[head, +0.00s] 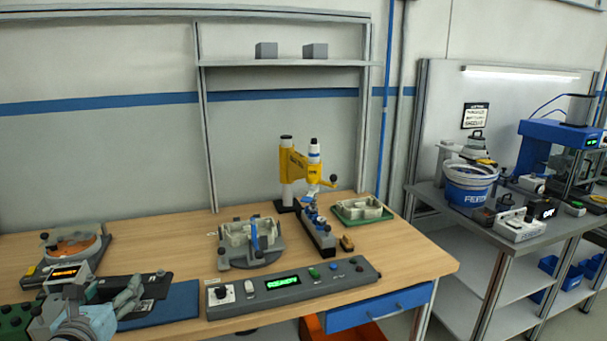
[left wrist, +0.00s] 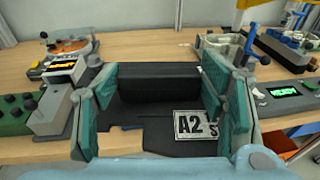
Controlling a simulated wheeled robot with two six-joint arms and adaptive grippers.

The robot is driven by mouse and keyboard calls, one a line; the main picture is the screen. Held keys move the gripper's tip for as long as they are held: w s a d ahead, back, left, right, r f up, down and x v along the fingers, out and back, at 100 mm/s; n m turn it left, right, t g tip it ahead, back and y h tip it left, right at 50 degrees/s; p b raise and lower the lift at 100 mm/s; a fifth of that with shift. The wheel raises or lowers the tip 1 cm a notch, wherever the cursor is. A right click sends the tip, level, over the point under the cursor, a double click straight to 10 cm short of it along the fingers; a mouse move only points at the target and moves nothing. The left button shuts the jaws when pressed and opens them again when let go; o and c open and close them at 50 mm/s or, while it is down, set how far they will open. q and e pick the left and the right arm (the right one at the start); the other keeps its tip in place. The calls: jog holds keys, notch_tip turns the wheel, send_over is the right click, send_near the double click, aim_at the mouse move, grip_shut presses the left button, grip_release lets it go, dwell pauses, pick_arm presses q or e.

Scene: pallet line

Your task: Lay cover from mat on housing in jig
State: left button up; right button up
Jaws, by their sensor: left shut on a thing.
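My left gripper (head: 108,298) is at the lower left in the head view, low over the blue mat (head: 175,308). It is shut on the dark cover (head: 155,284), whose far part sticks out beyond the fingers. In the left wrist view the cover (left wrist: 150,84) shows between the two green-padded fingers, with an "A2" label near it. I cannot tell whether the cover touches the mat. The pale housing (head: 236,233) sits in the grey jig (head: 240,262), right of the mat, with a blue-handled clamp standing at it. My right gripper is not in view.
A control box (head: 292,288) with a green display lies in front of the jig. A yellow press (head: 291,168) and a green tray (head: 362,212) with a pale part stand behind and right. A round orange-topped device (head: 75,243) stands left. Bare wood lies between mat and jig.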

pick_arm(q)
jog(key=s+d+f+m+g+h, duration=0.1)
jog(key=s+d+m+g+h, duration=0.1)
jog(key=s+d+m+h, duration=0.2)
jog(key=s+d+m+g+h, duration=0.2)
jog(key=s+d+m+h, duration=0.2)
jog(key=d, duration=0.6)
jog(key=s+d+f+m+g+h, duration=0.1)
jog(key=s+d+m+g+h, duration=0.1)
jog(key=s+d+m+h, duration=0.2)
jog(key=shift+s+d+f+m+h, duration=0.15)
jog(key=shift+s+d+h, duration=0.35)
jog(key=shift+s+h, duration=0.25)
jog(key=shift+s+d+f+m+h, duration=0.1)
jog(key=shift+s+d+h, duration=0.35)
jog(key=shift+s+h, duration=0.35)
jog(key=shift+s+d+f+m+h, duration=0.15)
jog(key=shift+s+d+h, duration=0.4)
jog(key=shift+s, duration=0.35)
jog(key=shift+c, duration=0.6)
jog(key=shift+s+d, duration=0.1)
